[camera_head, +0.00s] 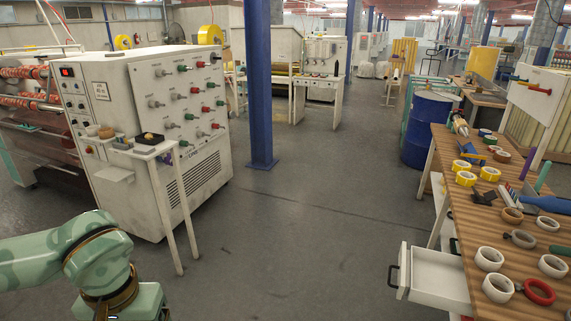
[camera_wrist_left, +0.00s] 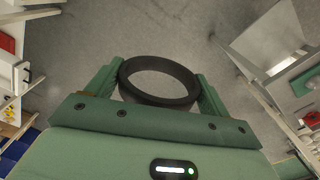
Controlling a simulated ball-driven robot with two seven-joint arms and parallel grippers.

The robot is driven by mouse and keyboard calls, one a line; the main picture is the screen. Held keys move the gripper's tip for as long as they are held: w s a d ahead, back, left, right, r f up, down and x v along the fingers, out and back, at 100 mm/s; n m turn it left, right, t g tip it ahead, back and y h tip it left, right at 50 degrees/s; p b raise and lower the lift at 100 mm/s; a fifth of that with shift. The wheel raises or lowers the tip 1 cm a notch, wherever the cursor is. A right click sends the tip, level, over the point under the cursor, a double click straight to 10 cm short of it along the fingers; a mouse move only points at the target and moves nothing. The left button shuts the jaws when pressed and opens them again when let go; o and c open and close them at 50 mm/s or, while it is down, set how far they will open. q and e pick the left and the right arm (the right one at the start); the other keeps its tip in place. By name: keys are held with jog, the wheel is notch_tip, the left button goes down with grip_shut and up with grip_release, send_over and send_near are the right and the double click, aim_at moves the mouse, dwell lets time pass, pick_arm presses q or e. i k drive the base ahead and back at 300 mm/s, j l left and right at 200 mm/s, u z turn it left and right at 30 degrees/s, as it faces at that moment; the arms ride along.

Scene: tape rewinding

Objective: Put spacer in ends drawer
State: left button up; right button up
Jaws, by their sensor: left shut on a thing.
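A dark ring (camera_wrist_left: 159,80), which looks like the spacer, is held in the left wrist view. My left gripper (camera_wrist_left: 158,75) is shut on it, with one green finger on each side of the ring. In the head view my left arm is at the lower left, and its fingers and the ring are out of frame. An open white drawer (camera_head: 437,283) with a black handle sticks out from the workbench at the lower right. Its visible floor looks empty. I cannot read any label on it. My right gripper is not in view.
The wooden workbench (camera_head: 449,215) carries tape rolls and tools. A blue barrel (camera_head: 428,130) stands behind it. A white machine cabinet (camera_head: 155,160) with a small side table (camera_head: 154,148) is at the left. The grey floor between is clear, apart from a blue post (camera_head: 261,90).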

aim_at(443, 284)
jog(key=i+z, duration=0.15)
jog(key=z, duration=0.3)
jog(key=i+z, duration=0.2)
jog(key=z, duration=0.2)
jog(key=i+j+z, duration=0.1)
jog(key=z, duration=0.35)
jog(key=i+j+z, duration=0.15)
jog(key=z, duration=0.25)
jog(key=i+j+z, duration=0.1)
jog(key=j+z, duration=0.15)
jog(key=z, duration=0.2)
jog(key=j+z, duration=0.2)
jog(key=z, duration=0.2)
jog(key=i+j+z, duration=0.3)
jog(key=j+z, duration=0.3)
jog(key=j, duration=0.15)
